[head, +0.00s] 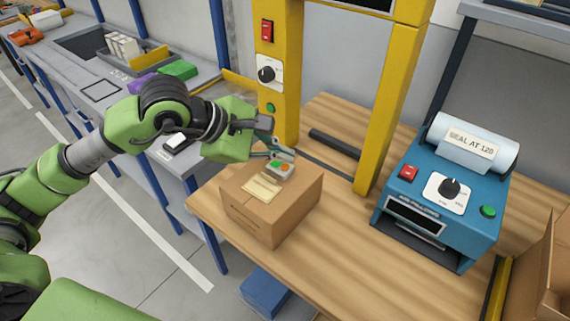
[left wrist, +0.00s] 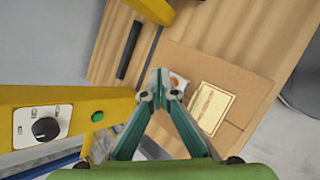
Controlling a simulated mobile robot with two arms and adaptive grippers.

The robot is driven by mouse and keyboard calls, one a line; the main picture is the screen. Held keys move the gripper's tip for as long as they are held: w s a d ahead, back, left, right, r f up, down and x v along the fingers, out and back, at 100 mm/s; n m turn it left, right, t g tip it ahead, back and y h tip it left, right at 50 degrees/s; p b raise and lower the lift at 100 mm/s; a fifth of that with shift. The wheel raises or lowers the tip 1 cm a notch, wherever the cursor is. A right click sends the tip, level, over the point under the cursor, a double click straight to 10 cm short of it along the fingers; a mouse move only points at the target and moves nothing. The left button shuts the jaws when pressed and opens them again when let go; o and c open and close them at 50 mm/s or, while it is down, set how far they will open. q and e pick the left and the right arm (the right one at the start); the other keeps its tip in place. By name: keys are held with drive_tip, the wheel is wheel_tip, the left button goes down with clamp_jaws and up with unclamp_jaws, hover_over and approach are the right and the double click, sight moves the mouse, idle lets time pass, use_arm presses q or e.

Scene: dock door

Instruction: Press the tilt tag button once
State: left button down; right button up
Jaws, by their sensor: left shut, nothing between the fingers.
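The tilt tag (head: 281,170) is a small light grey device with an orange and a green spot on its top. It sits on top of a closed cardboard box (head: 272,218), beside a tan label (head: 261,188). My left gripper (head: 284,154) is shut and empty, with its fingertips just above the tag's far side. In the left wrist view, the shut fingertips (left wrist: 160,90) cover part of the tag (left wrist: 179,81). I cannot tell whether they touch it. My right gripper is not in view.
The box stands on a wooden table (head: 330,255) by a yellow frame (head: 378,110) with a red switch, dial and green button. A blue sealing machine (head: 440,205) stands at right. A grey bench (head: 85,75) runs along the left. Bare wood lies right of the box.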

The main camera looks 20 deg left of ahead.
sight(282, 167)
use_arm(q)
drive_tip(key=shift+r+p, duration=1.3)
drive_tip(key=shift+r, duration=1.2)
